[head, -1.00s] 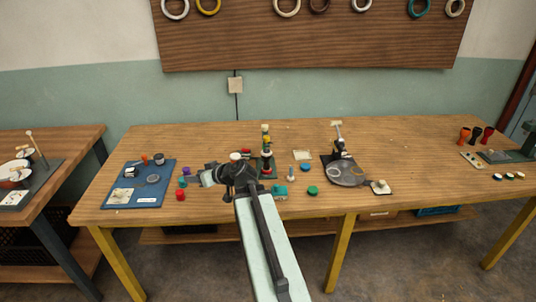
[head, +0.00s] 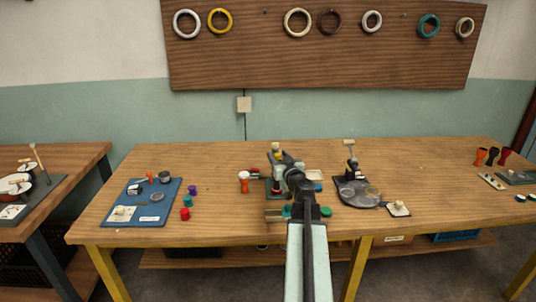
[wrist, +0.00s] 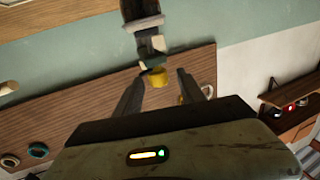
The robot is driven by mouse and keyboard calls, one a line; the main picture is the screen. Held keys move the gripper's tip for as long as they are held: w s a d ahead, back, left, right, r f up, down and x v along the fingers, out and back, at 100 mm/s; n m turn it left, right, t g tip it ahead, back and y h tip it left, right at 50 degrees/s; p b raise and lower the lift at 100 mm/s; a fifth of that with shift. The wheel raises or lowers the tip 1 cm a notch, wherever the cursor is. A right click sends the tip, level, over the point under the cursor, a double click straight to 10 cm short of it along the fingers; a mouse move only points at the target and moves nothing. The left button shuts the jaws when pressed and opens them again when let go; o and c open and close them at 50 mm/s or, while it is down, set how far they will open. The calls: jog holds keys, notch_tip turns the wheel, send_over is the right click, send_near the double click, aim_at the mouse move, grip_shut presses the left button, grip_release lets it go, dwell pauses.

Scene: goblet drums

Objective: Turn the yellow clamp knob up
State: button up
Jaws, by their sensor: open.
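The yellow clamp knob (wrist: 157,77) shows in the wrist view just beyond my gripper (wrist: 158,84), between the lines of its two dark fingers. The fingers are spread apart, with a gap visible on both sides of the knob. The knob sits at the end of a dark post with a pale collar (wrist: 143,22). In the head view my gripper (head: 287,160) is at the dark upright stand on the table, and my arm hides much of that stand. A small yellow part (head: 277,155) shows near the stand's top, left of my gripper.
A blue mat (head: 118,212) with small parts lies at left on the wooden table (head: 220,215). A dark round-plate fixture (head: 350,196) stands right of my arm. An orange goblet shape (head: 244,184) stands left of the stand. Rings hang on the wall board (head: 330,60).

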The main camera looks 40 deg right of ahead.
jog(key=shift+w+d, duration=0.45)
jog(key=shift+w, duration=0.05)
jog(key=shift+c, duration=0.4)
